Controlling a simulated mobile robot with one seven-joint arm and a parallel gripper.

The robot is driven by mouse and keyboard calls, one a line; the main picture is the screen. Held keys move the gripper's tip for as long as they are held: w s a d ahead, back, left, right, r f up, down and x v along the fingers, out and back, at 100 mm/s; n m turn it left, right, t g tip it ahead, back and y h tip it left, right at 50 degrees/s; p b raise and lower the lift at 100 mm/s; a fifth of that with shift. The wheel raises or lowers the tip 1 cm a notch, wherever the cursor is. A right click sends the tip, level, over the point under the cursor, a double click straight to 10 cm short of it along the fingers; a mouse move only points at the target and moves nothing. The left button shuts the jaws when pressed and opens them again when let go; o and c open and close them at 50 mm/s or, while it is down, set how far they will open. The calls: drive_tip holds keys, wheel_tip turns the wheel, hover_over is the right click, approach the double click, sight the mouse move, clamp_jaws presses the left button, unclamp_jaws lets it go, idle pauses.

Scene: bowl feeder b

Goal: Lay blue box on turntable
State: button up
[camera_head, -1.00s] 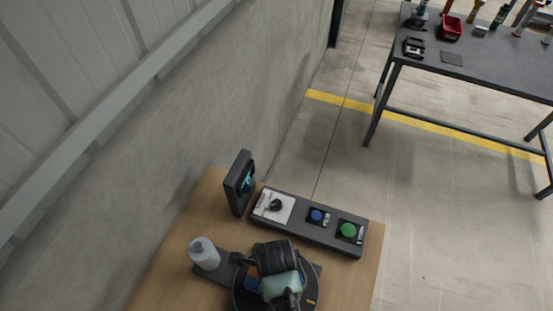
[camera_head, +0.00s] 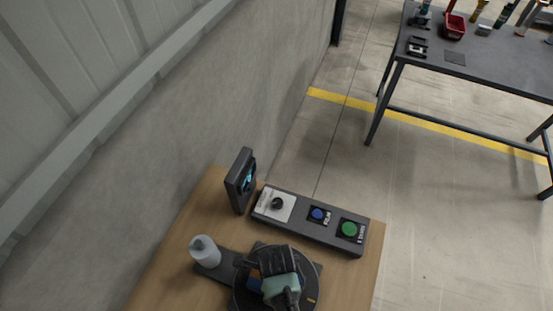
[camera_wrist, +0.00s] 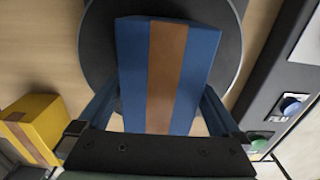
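The blue box (camera_wrist: 187,62) with a brown stripe lies over the round dark turntable (camera_wrist: 232,25) in the wrist view. My gripper (camera_wrist: 161,100) has one finger against each long side of the box, and its near end is hidden behind my gripper's body. Whether the box touches the turntable cannot be told.
A control panel (camera_head: 298,232) with blue and green buttons and a small screen (camera_head: 240,180) stand behind the turntable. A yellow box (camera_wrist: 40,125) shows at left in the wrist view. A dark table (camera_head: 490,60) stands far off.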

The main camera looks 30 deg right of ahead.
wheel_tip(320, 180, up, 12)
drive_tip(key=shift+r, duration=0.15)
drive_tip(key=w+r+n+t+h, duration=0.2)
drive_tip(key=w+r+n+t, duration=0.6)
drive_tip(key=w+r, duration=0.85)
drive_tip(key=w+a+r+n+t, duration=0.1)
drive_tip(key=w+r+n+t, duration=0.2)
drive_tip(key=r, duration=0.5)
drive_tip(key=w+a+r+n+t, duration=0.1)
drive_tip(key=w+r+n+t, duration=0.25)
drive_tip(key=r, duration=0.35)
drive_tip(key=s+a+r+n+t, duration=0.15)
drive_tip(key=r+n+t, duration=0.25)
drive_tip(key=r, duration=0.8)
drive_tip(key=s+a+r+n+t, duration=0.1)
drive_tip(key=a+r+n+t, duration=0.25)
drive_tip(key=r, duration=0.85)
drive_tip(key=s+a+r+n+t+y, duration=0.2)
drive_tip(key=s+r+n+t, duration=0.3)
drive_tip(key=s+r, duration=0.4)
wheel_tip(320, 180, up, 4)
drive_tip(key=shift+s+a+f+n, duration=0.1)
drive_tip(key=shift+s+a+n, duration=0.15)
drive_tip(key=shift+n, duration=0.45)
